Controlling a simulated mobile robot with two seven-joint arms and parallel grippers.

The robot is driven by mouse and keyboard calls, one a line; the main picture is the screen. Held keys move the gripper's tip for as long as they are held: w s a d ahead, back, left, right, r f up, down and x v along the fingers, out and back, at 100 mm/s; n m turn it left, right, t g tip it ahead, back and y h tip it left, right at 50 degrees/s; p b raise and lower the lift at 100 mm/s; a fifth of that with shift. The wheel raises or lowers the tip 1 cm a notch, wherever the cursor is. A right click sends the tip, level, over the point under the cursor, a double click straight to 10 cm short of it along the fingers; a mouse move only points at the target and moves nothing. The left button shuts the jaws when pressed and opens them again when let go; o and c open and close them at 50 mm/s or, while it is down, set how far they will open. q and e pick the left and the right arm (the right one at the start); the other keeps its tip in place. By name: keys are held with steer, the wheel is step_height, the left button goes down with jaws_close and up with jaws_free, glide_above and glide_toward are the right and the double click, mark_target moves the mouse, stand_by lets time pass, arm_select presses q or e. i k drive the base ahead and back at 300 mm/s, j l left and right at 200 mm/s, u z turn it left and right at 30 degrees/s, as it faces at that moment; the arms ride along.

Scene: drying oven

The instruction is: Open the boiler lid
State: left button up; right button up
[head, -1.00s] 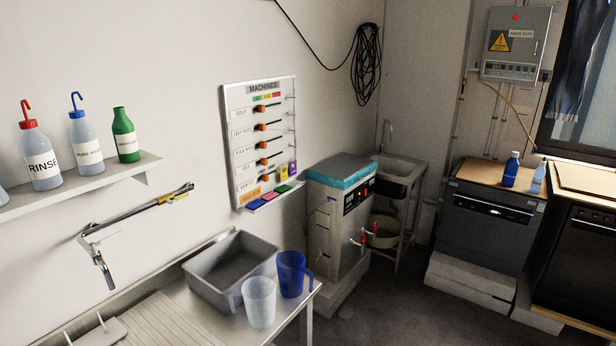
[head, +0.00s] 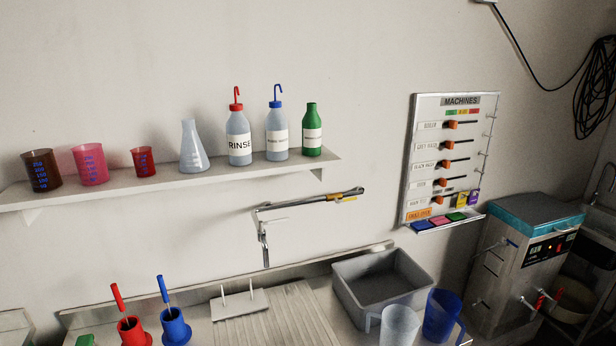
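The boiler (head: 515,262) stands at the right of the head view, past the end of the counter. It is a steel box with a control panel and red-handled taps on its front. Its teal-edged lid (head: 538,211) lies flat on top and looks closed. Neither of my grippers shows in the head view.
A steel counter (head: 285,303) runs along the bottom with a grey basin (head: 381,285), a clear jug (head: 398,327) and a blue jug (head: 441,314). A wall shelf (head: 200,176) holds bottles and beakers. A machines board (head: 447,160) hangs left of the boiler.

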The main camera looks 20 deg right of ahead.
mark_target(534, 214)
steer(key=i+l, duration=0.1)
steer(key=l, duration=0.6)
steer(key=i+l, duration=0.1)
steer(key=l, duration=0.55)
steer(key=i+l, duration=0.15)
steer(key=l, duration=0.55)
steer(key=i+l, duration=0.1)
steer(key=l, duration=0.6)
steer(key=i+l, duration=0.1)
steer(key=l, duration=0.55)
steer(key=i+l, duration=0.1)
steer(key=l, duration=0.6)
steer(key=i+l, duration=0.15)
steer(key=l, duration=0.55)
steer(key=i+l, duration=0.1)
steer(key=l, duration=0.55)
